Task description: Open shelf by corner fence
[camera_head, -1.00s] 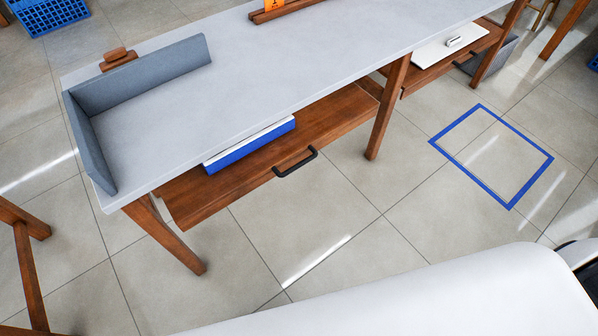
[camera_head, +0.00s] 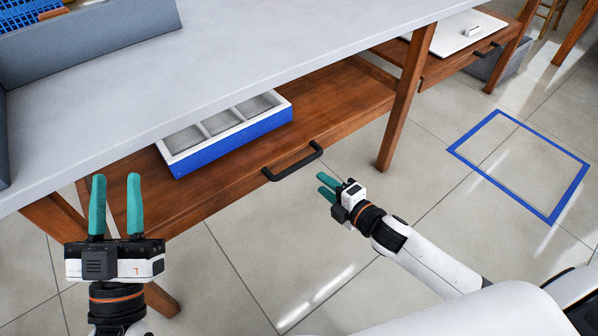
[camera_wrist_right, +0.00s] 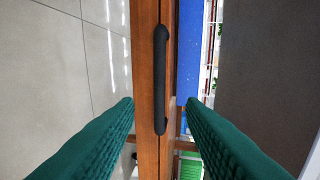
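The wooden pull-out shelf (camera_head: 345,92) sits under the grey tabletop, close to the grey corner fence (camera_head: 95,38) on top. Its black bar handle (camera_head: 292,162) is on the front edge and also shows in the right wrist view (camera_wrist_right: 160,80). A blue-and-white compartment tray (camera_head: 235,142) lies on the shelf, partly hidden by the tabletop. My right gripper (camera_head: 321,184) is open just to the right of and below the handle. In the right wrist view the handle appears between its spread fingers, ahead of the tips. My left gripper (camera_head: 115,180) is open and empty at lower left.
A second wooden shelf (camera_head: 445,65) with a white board (camera_head: 455,32) is under the table at right, beyond a wooden leg (camera_head: 407,95). A blue square outline (camera_head: 505,188) marks open floor at right. A blue basket (camera_head: 25,12) shows behind the fence.

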